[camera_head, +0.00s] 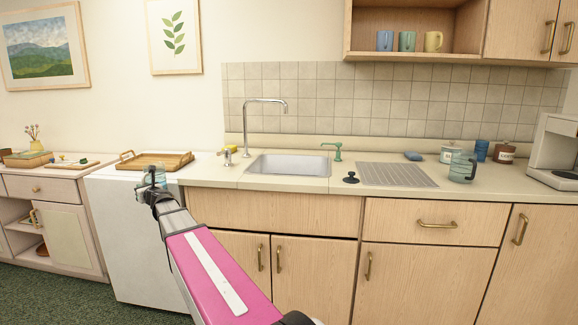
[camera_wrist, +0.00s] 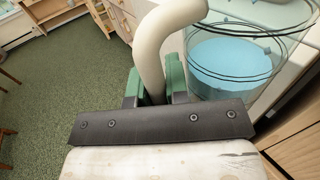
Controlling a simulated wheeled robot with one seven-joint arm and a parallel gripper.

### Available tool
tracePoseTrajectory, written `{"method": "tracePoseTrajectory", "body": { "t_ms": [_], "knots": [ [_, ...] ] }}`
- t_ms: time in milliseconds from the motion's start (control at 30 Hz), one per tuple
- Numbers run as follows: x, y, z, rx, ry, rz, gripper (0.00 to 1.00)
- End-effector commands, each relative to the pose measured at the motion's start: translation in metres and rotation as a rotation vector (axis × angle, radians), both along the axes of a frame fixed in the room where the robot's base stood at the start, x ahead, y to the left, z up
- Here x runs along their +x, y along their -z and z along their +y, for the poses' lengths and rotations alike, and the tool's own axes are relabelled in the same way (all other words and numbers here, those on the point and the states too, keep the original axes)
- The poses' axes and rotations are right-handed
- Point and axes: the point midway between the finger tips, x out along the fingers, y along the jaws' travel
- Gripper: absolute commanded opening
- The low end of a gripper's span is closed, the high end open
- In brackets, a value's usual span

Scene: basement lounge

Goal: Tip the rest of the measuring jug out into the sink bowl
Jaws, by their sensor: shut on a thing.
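The clear measuring jug (camera_wrist: 228,62) has a thick cream handle (camera_wrist: 160,45) and holds pale blue liquid. In the wrist view my gripper (camera_wrist: 158,88), with green finger pads, is shut on that handle. The jug hangs to the right of the fingers and looks roughly upright. In the head view my gripper (camera_head: 152,193) and the small-looking jug (camera_head: 160,177) are at the left, in front of the white cabinet with the wooden tray. The steel sink bowl (camera_head: 290,164) is set in the counter to the right of them, apart from the jug, under a tall curved tap (camera_head: 264,100).
A wooden tray (camera_head: 155,161) lies behind the jug. Another clear jug (camera_head: 463,168) stands farther right.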

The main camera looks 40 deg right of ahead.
Motion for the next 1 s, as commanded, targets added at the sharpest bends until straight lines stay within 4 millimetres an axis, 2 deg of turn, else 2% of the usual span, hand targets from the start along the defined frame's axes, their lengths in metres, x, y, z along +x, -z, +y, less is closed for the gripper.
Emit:
{"method": "tracePoseTrajectory", "body": {
  "t_ms": [33,200,500,1000],
  "knots": [
    [0.011,-0.008,0.0,-0.001,0.024,-0.002,0.0],
    [0.03,-0.024,0.0,-0.001,0.097,-0.001,0.0],
    [0.05,-0.044,0.0,-0.002,0.179,-0.001,0.0],
    [0.053,-0.049,0.0,-0.001,0.201,-0.002,0.0]
  ]
}}
